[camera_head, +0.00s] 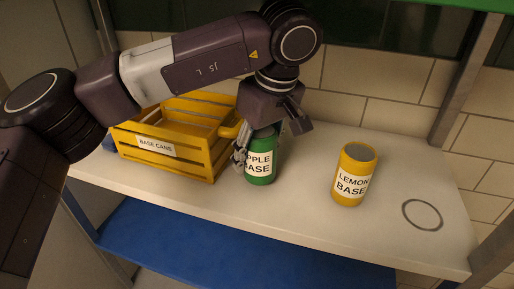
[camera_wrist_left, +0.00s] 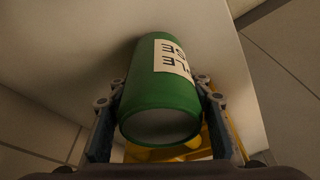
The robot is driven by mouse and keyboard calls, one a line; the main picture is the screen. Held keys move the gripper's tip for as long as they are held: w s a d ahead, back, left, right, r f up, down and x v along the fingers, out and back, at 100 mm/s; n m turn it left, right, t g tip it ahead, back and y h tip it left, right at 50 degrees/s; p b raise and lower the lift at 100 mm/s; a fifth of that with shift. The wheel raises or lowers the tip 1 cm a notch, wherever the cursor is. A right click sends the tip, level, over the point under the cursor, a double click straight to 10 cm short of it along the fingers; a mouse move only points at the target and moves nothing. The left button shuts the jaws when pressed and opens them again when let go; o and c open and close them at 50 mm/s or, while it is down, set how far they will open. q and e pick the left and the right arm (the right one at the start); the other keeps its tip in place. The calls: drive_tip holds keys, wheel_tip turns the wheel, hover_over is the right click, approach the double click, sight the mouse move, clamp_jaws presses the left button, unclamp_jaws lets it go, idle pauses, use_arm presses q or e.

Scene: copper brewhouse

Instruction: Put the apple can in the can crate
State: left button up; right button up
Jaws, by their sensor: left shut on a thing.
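The apple can (camera_head: 261,172) is green with a white label and stands upright on the white shelf, just right of the can crate. My left gripper (camera_head: 258,150) is shut on it from behind and above. In the left wrist view the green can (camera_wrist_left: 160,95) fills the space between the two fingers (camera_wrist_left: 160,100). The can crate (camera_head: 192,165) is a yellow slatted box labelled "BASE CANS", partly hidden behind my left arm. Its inside is only partly visible. My right gripper is not in view.
A yellow lemon can (camera_head: 354,175) stands upright to the right of the apple can. A dark ring mark (camera_head: 422,215) lies on the shelf (camera_head: 300,215) at the far right. A blue lower shelf (camera_head: 220,250) is below. A metal post (camera_head: 465,80) stands at the right.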

use_arm(q)
drive_tip(key=shift+w+d+f+p, duration=0.3)
drive_tip(key=shift+w+f+p, duration=0.1)
drive_tip(key=shift+w+p, duration=0.25)
drive_tip(key=shift+w+f, duration=0.1)
drive_tip(key=shift+f, duration=0.3)
drive_tip(key=shift+a, duration=0.1)
drive_tip(key=shift+f, duration=0.1)
drive_tip(key=o, duration=1.4)
